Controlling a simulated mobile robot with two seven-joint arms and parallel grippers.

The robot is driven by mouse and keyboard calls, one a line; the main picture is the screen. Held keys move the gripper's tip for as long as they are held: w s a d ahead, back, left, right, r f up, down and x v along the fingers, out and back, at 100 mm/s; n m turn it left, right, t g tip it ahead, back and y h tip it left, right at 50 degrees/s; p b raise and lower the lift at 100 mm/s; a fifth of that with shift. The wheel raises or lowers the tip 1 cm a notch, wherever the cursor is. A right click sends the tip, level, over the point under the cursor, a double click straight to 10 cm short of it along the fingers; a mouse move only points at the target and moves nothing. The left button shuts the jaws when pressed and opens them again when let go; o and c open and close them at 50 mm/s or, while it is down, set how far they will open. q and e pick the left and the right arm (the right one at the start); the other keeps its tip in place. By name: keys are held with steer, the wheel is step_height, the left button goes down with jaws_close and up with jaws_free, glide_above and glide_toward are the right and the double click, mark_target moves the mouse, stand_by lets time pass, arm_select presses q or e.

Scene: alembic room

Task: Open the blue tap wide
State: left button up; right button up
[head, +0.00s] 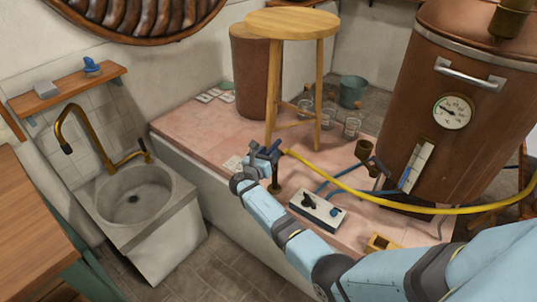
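My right gripper (262,158) is at the end of the pale blue arm that comes in from the lower right. It is over the pink tiled platform, right at a small brass standpipe (276,186). A dark blue piece, which looks like the blue tap's handle (273,147), shows at the fingers. The gripper covers much of the tap, so I cannot tell how far it is turned or whether the fingers are closed on it. A yellow hose (370,194) runs from beside the tap to the right. My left gripper is not in view.
A wooden stool (291,25) stands behind the gripper. A switch box (317,208) and a thin blue hose (337,178) lie to its right. A big copper vessel (400,100) with a gauge stands at the right. A stone sink (133,196) with a brass faucet is at the left.

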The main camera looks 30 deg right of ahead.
steer(key=v, duration=1.4)
